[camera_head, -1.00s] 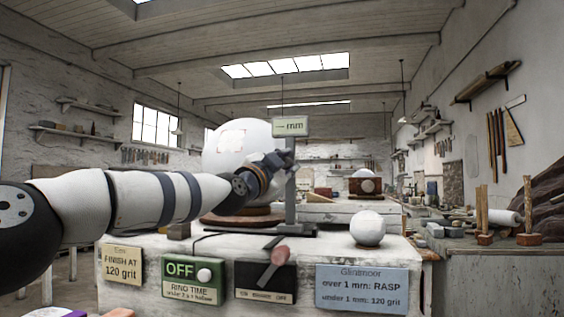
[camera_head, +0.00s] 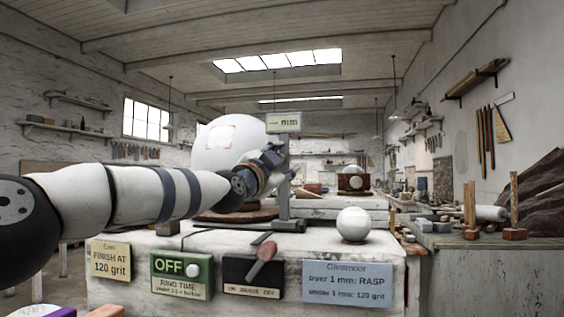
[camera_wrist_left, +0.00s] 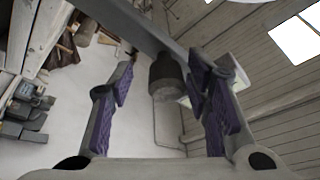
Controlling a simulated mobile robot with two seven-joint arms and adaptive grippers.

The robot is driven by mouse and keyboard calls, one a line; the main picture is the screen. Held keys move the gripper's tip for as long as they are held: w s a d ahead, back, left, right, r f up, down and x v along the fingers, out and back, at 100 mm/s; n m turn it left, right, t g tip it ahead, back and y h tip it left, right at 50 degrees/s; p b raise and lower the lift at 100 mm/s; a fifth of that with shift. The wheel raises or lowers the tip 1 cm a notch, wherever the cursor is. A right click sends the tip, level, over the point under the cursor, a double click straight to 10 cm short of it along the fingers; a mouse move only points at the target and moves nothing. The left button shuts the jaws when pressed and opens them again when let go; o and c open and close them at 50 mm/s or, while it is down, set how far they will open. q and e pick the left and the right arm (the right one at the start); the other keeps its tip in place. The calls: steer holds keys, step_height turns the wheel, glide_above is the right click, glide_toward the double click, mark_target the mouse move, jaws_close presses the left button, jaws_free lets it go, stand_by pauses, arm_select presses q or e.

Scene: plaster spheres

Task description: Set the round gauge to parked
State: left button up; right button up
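The round gauge appears to be the upright grey post (camera_head: 284,195) with a small display (camera_head: 283,122) reading "mm", on a dark base beside a large white plaster sphere (camera_head: 215,150). My left gripper (camera_head: 272,160) is at the post's upper part, in front of the sphere's right side. In the left wrist view, my left gripper's purple-padded fingers (camera_wrist_left: 163,85) are apart. A grey cylindrical part (camera_wrist_left: 166,75) under a diagonal grey bar (camera_wrist_left: 140,25) shows between them, without clear contact on either side. My right gripper is out of view.
A small white sphere (camera_head: 354,224) stands on the bench, right of the gauge. The bench front carries an OFF switch panel (camera_head: 182,272), a black lever panel (camera_head: 252,277) and signs, including a blue one (camera_head: 347,283). A stone-topped side bench (camera_head: 470,240) is at right.

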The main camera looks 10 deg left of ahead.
arm_select(q)
steer(key=shift+a, duration=0.1)
steer(key=v, duration=1.2)
